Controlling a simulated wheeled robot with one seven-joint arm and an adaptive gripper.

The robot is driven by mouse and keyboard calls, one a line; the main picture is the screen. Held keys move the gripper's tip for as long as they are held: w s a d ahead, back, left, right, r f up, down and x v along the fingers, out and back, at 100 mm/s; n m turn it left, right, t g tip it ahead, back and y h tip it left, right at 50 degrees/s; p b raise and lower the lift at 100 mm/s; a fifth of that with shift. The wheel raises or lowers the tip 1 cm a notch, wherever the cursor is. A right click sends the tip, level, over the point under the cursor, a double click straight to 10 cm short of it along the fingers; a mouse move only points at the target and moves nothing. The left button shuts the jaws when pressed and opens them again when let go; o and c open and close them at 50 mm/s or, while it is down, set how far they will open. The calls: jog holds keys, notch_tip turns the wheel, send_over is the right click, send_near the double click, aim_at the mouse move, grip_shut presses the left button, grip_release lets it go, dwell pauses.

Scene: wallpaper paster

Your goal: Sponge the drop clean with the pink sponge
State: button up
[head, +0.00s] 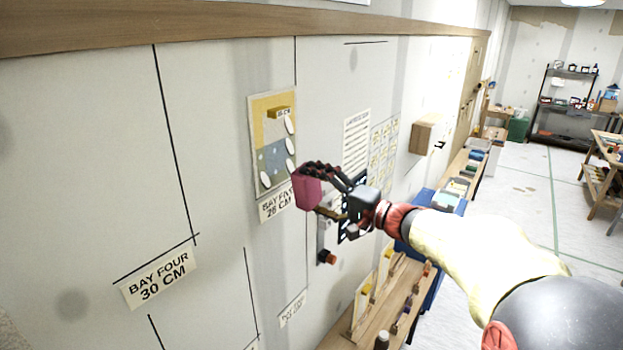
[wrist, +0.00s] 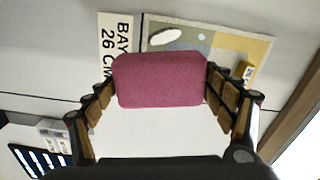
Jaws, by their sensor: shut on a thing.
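My gripper (head: 325,182) is shut on the pink sponge (head: 308,193), held out in front of the wall. In the wrist view the pink sponge (wrist: 160,80) sits between the two fingers. In the head view it is close to the lower right corner of a wall panel (head: 273,110), a yellow, grey and blue sample with several white oval patches. I cannot tell whether the sponge touches the wall. The wrist view shows part of the panel (wrist: 225,42) behind the sponge, with one white oval (wrist: 180,35). I cannot tell which mark is the drop.
A "BAY FOUR 30 CM" label (head: 159,276) is on the wall at left, and a bay label (head: 276,207) is under the panel. A wall fixture with a red-orange knob (head: 327,257) is below my gripper. A wooden bench (head: 385,300) runs along the wall; open floor lies right.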

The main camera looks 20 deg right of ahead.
jog(key=shift+d, duration=0.35)
jog(key=shift+s+d+r, duration=0.1)
jog(key=shift+s+d, duration=0.05)
jog(key=shift+d, duration=0.15)
jog(key=shift+a, duration=0.3)
jog(key=shift+d+b, duration=0.2)
jog(key=shift+b, duration=0.2)
jog(key=shift+b, duration=0.35)
jog(key=shift+w+a+b, duration=0.2)
jog(key=shift+a+b, duration=0.05)
jog(key=shift+b, duration=0.15)
jog(key=b+x, duration=0.3)
jog(key=x, duration=0.3)
jog(key=shift+x, duration=1.25)
dwell(2.5)
